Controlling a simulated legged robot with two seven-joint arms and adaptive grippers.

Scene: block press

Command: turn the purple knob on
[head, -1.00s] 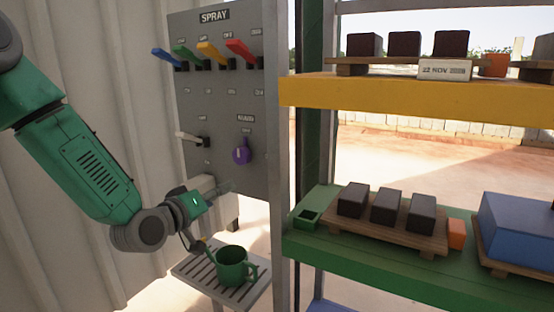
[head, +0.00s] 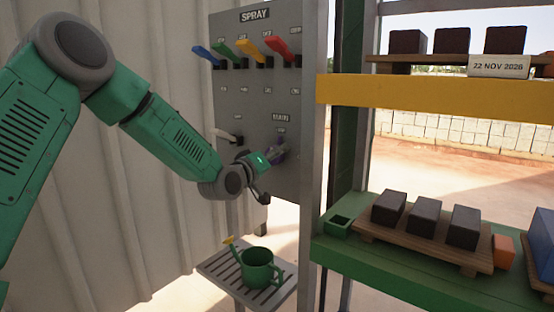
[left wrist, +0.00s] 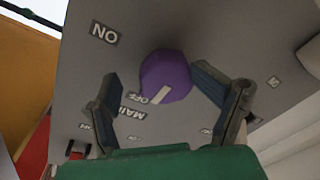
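The purple knob (head: 278,151) is on the grey SPRAY panel (head: 235,105), low on its right side, partly hidden by my left gripper (head: 271,155). In the left wrist view the knob (left wrist: 166,77) shows between the two open fingers of that gripper (left wrist: 157,78). The right-hand finger is close to the knob's side; I cannot tell whether it touches. A gap shows on the left-hand side. The knob's white mark lies by the OFF label (left wrist: 146,99); the ON label (left wrist: 104,33) is apart from it. My right gripper is not in view.
Blue, green, yellow and red levers (head: 275,45) stick out above. A white-tipped lever (head: 224,135) is left of the knob. A green watering can (head: 258,267) stands on a slatted stand below. A shelf post (head: 313,150) stands close right of the panel.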

